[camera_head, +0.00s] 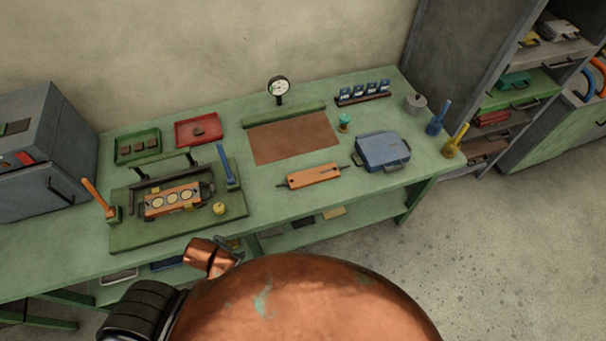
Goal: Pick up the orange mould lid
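An orange plate (315,175) with a dark handle at each end lies flat on the green bench, right of the middle; it looks like the mould lid. An orange mould (160,205) with three pale round discs sits in a dark frame on a green base plate (130,238) at the left of the bench. Neither of my grippers can be made out. Copper and black parts of my own body fill the bottom of the view and hide part of the bench's front.
A blue lidded case (382,148) stands right of the orange plate, and a brown mat (290,140) lies behind it. A green tray (137,147) and red tray (199,130) sit at the back left. A dial gauge (279,88) stands at the back. Bench in front of the plate is clear.

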